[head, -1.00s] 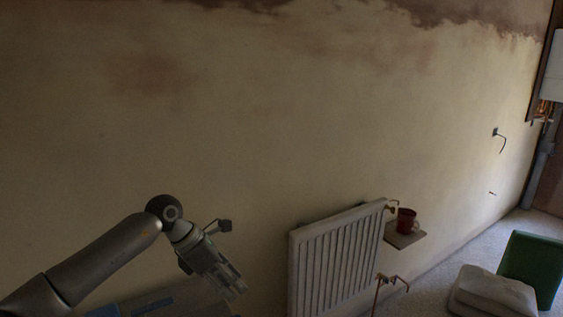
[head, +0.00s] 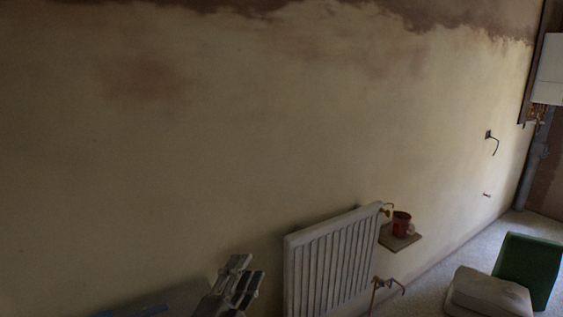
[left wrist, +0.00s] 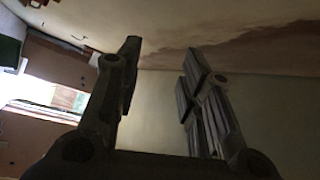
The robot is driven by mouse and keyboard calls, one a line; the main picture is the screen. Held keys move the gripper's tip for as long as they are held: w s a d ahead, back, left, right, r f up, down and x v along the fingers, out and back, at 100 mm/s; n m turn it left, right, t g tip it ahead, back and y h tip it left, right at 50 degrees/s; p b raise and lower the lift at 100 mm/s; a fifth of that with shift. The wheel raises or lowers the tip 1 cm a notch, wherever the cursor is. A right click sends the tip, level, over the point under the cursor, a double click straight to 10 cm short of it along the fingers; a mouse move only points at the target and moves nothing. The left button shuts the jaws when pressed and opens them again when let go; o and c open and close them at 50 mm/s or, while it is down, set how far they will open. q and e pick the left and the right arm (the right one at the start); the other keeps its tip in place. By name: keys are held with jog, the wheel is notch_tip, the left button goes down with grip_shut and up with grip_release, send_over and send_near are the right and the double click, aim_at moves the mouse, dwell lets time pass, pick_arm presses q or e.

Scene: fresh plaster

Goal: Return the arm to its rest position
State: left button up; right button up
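My left gripper (head: 243,272) shows at the bottom of the head view, left of the radiator, with its fingers pointing up. The rest of that arm is mostly below the frame. In the left wrist view the two fingers of the left gripper (left wrist: 162,60) stand well apart with nothing between them, so it is open and empty. My right gripper is in neither view.
A white radiator (head: 330,262) stands against the plastered wall (head: 200,150). A green box (head: 528,268) and a pale cushion-like object (head: 487,293) lie on the floor at right.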

pick_arm(q)
jog(key=s+a+f+n+g+y, duration=0.3)
jog(key=s+a+f+n+y, duration=0.15)
jog(key=f, duration=0.35)
jog(key=s+a+f+n+g+y, duration=0.3)
jog(key=s+a+f+n, duration=0.15)
jog(key=f+n, duration=0.2)
jog(key=s+a+f+n+g, duration=0.2)
jog(key=s+f+g, duration=0.35)
jog(key=s, duration=0.55)
jog(key=s+a+f+n+g, duration=0.2)
jog(key=s+f+g, duration=0.4)
jog(key=s, duration=0.5)
notch_tip(320, 180, down, 30)
jog(key=s+b, duration=0.1)
jog(key=b, duration=0.5)
jog(key=s+a+f+b, duration=0.1)
jog(key=s+f+b, duration=0.1)
jog(key=s+f, duration=0.6)
jog(key=s+a+f+b, duration=0.1)
jog(key=s+f+b, duration=0.1)
jog(key=s+f, duration=0.7)
notch_tip(320, 180, down, 6)
jog(key=shift+s+a+r+g+b, duration=0.1)
jog(key=shift+s+a+g+b, duration=0.25)
jog(key=shift+g, duration=0.1)
